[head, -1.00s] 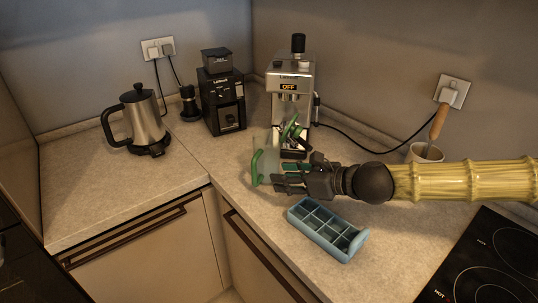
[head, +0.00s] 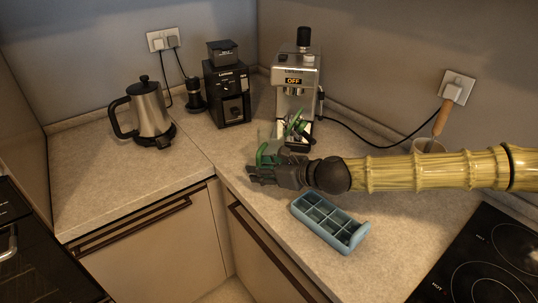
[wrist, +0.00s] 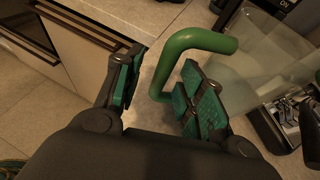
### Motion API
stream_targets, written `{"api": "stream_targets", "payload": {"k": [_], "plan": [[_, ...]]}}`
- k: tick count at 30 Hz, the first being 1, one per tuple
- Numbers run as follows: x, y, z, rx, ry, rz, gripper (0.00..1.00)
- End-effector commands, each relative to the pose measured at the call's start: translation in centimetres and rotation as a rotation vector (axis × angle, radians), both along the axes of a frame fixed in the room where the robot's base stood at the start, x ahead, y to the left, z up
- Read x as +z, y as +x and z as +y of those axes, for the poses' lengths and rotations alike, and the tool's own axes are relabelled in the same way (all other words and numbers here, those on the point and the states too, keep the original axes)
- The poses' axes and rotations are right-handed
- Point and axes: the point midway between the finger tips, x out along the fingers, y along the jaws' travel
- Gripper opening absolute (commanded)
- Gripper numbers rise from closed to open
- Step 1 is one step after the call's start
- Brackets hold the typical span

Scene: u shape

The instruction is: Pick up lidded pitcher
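The lidded pitcher is a clear, see-through vessel with a green handle and green parts at its top. In the head view its green handle (head: 264,156) shows just behind my gripper (head: 256,172), which hides much of the pitcher. In the wrist view the clear body (wrist: 268,58) is at the upper right. Its thick green handle (wrist: 190,42) loops left, down between my fingers. My gripper (wrist: 160,95) is open there.
The espresso machine (head: 296,78) stands close behind the pitcher. A black grinder (head: 227,95) and a steel kettle (head: 150,112) are further left. A blue divided tray (head: 328,222) lies in front of my arm. A cup (head: 428,146) with a wooden-handled tool is at right, near the hob (head: 490,265).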

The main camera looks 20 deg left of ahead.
Motion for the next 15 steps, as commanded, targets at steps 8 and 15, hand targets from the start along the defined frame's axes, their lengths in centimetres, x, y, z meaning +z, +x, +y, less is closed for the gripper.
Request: {"api": "stream_targets", "payload": {"k": [8,15], "plan": [[-0.64,0.53,1.28,-0.001,0.000,0.000,0.39],[-0.62,0.51,1.26,-0.001,0.000,0.000,0.15]]}}
